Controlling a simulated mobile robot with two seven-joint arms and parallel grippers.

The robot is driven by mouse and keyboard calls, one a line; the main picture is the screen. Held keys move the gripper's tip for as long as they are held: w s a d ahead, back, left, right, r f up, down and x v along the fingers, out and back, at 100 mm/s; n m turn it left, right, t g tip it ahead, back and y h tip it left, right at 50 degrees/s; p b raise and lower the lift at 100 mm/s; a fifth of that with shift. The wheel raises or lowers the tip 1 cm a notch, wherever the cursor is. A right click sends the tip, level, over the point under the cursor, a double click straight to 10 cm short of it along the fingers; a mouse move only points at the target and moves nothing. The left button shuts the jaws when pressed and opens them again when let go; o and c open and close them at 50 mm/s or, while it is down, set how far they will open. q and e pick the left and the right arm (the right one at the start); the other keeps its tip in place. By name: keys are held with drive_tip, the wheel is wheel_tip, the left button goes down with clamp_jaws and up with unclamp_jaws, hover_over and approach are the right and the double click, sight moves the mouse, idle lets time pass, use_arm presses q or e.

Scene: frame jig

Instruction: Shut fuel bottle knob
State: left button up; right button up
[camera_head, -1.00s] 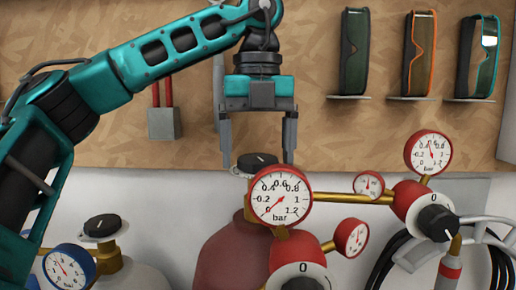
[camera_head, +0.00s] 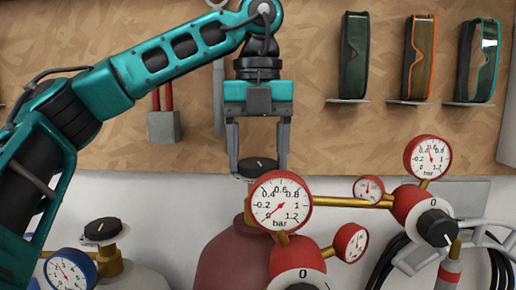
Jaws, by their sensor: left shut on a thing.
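The dark red fuel bottle (camera_head: 232,258) stands at the lower middle. Its black knob (camera_head: 258,168) sits on top, behind the large red-rimmed gauge. My left gripper (camera_head: 258,172) points straight down over this bottle, and its two grey fingers are around the knob, one on each side. The fingers are closed on it. The lower part of the valve is hidden by the gauge. My right gripper is not in view.
A large red gauge (camera_head: 281,201) stands close in front of the knob. A red regulator (camera_head: 409,205) with a black knob is at right. Another bottle with a black knob (camera_head: 102,230) and blue gauge (camera_head: 70,271) is at lower left. Goggles (camera_head: 420,58) hang on the board.

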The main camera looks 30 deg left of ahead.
use_arm(q)
drive_tip(key=m+p, duration=0.1)
drive_tip(key=m, duration=0.8)
drive_tip(key=shift+a+m, duration=0.1)
drive_tip(key=shift+m, duration=0.3)
drive_tip(key=m, duration=1)
drive_tip(key=shift+a, duration=0.1)
drive_tip(key=m, duration=0.5)
drive_tip(key=shift+w, duration=0.1)
drive_tip(key=m, duration=0.9)
drive_tip(key=shift+w, duration=0.1)
drive_tip(key=m, duration=0.4)
drive_tip(key=shift+m, duration=0.3)
